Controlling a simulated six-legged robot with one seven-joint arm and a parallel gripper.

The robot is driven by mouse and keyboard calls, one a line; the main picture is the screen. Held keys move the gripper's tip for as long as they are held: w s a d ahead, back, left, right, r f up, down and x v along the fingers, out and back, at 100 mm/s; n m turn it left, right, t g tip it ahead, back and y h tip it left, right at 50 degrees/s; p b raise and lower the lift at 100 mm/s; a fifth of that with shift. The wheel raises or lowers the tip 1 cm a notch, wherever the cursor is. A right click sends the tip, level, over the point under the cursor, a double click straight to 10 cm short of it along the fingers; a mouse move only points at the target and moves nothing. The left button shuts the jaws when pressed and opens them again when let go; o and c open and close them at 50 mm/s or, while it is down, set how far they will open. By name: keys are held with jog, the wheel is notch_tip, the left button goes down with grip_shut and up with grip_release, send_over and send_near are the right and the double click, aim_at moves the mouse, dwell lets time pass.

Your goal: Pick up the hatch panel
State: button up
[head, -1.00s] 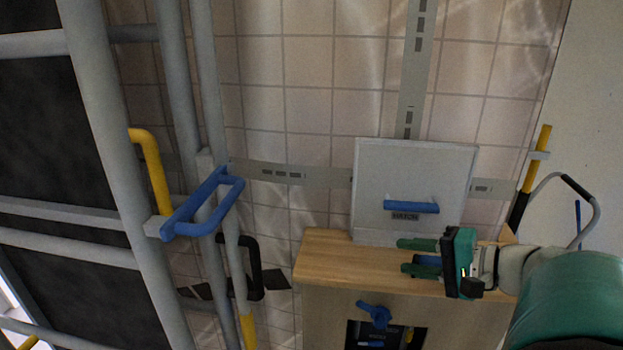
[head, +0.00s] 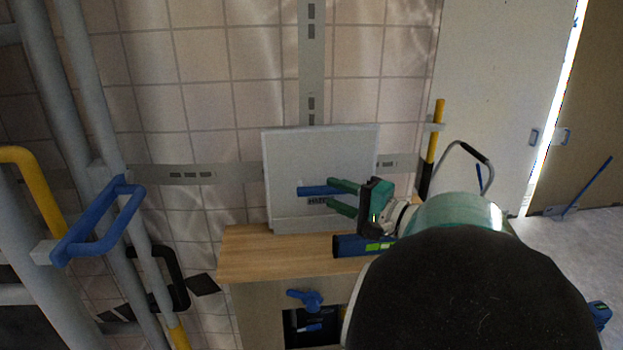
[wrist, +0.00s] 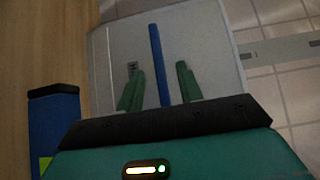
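The hatch panel (head: 288,158) is a light grey square plate standing upright on the wooden cabinet top against the tiled wall. A blue bar handle (head: 318,191) runs across its front, with a dark label just below. My gripper (head: 343,196) has green fingers and is at the handle's right part in the head view. In the wrist view, my gripper (wrist: 160,88) is open, with one finger on each side of the blue handle (wrist: 158,60) and visible gaps between. The panel (wrist: 205,45) fills the background there. Contact with the handle cannot be seen.
A blue box with a green label (head: 350,246) lies on the cabinet top (head: 245,258), below my gripper. The cabinet has an opening with a blue knob (head: 306,298). Grey pipes and a blue loop handle (head: 98,225) stand at left. Open floor (head: 545,255) is at right.

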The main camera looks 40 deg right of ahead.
aim_at(332, 192)
jog(key=w, duration=0.2)
jog(key=w+a, duration=0.1)
jog(key=w, duration=0.1)
jog(key=shift+w+a, duration=0.1)
jog(key=shift+w, duration=0.15)
jog(key=shift+c, duration=0.5)
grip_shut()
jog(key=shift+r, duration=0.1)
jog(key=shift+r, duration=0.1)
notch_tip(332, 192, up, 18)
jog(key=shift+s+a, duration=0.1)
